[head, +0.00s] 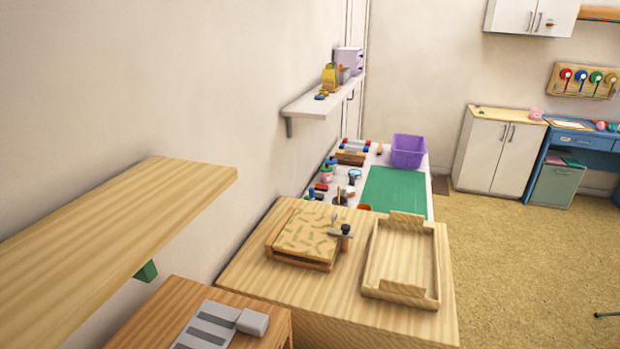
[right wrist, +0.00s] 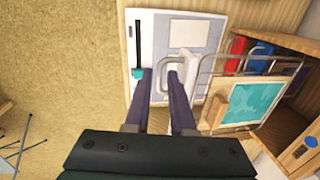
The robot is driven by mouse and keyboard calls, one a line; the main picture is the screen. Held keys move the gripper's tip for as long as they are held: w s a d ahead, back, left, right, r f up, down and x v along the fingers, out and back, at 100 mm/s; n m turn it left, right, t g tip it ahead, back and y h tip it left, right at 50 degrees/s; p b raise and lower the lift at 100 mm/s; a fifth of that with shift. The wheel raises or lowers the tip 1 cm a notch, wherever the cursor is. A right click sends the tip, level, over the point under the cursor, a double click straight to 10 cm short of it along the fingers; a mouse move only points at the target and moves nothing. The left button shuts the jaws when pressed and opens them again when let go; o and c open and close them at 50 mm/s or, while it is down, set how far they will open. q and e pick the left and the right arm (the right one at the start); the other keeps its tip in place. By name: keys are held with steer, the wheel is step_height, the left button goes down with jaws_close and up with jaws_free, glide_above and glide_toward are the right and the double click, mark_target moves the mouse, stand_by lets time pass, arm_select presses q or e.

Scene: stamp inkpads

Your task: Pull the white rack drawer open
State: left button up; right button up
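The fingers hide part of the panel. I cannot tell how far the drawer is out. I cannot pick out the rack drawer in the head view, and neither gripper shows there.
Beside the panel are a wire rack (right wrist: 243,62) and a teal board (right wrist: 250,103) in front of an open wooden cabinet (right wrist: 275,140). The head view shows a wooden table with a tray (head: 435,262) and a purple bin (head: 408,152).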

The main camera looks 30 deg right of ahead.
step_height(320, 180, up, 10)
steer(key=s+p, duration=0.1)
steer(key=p, duration=0.2)
steer(key=shift+s+d+p, duration=0.15)
steer(key=shift+d+p, duration=0.25)
steer(key=shift+d, duration=0.05)
steer(key=shift+f, duration=0.1)
